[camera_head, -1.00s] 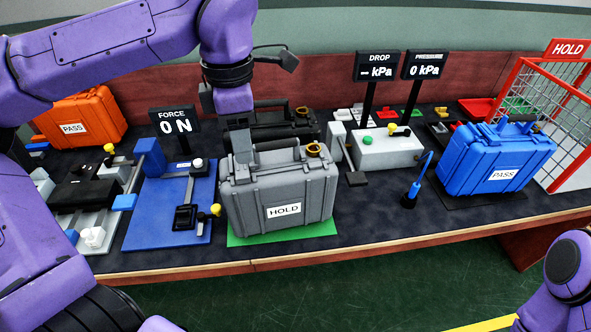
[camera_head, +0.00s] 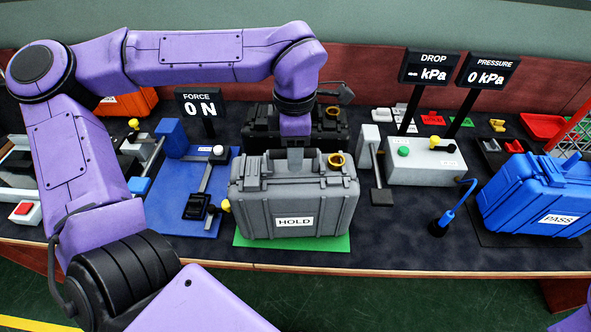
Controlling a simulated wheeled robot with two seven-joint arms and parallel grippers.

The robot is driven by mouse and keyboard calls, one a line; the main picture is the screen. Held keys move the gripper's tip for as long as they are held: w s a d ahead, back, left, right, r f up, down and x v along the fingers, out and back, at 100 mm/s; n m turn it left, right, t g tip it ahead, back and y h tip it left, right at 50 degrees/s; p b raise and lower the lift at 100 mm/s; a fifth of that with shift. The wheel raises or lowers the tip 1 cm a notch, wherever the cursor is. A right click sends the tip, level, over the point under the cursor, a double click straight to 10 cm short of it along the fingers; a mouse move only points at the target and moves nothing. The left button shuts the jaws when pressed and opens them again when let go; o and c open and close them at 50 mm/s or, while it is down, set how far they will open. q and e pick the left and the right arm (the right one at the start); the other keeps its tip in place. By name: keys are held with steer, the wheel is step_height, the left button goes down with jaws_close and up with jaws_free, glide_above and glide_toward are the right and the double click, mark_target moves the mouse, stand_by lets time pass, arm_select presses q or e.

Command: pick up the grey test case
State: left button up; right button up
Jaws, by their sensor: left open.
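The grey test case (camera_head: 293,202), with a white HOLD label and a brass-coloured ring on top, stands upright on a green mat (camera_head: 341,243) on the dark bench. My left gripper (camera_head: 272,164) points down at the top of the case, close to its handle. It is open. The fingers blend with the grey case, so I cannot tell whether they touch or straddle the handle. My right gripper is out of view.
A black case (camera_head: 259,131) stands right behind the grey one. A blue force fixture (camera_head: 180,215) is on its left. A pressure tester (camera_head: 425,165) and a blue PASS case (camera_head: 540,196) are on its right. An orange case (camera_head: 130,103) sits at the back left.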

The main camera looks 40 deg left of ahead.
arm_select(q)
steer(key=shift+s+f, duration=0.1)
steer(key=shift+f, duration=0.3)
steer(key=shift+s+a, duration=0.1)
steer(key=shift+s, duration=0.15)
steer(key=shift+w, duration=0.15)
jaws_close()
steer(key=shift+r, duration=0.15)
stand_by(0.6)
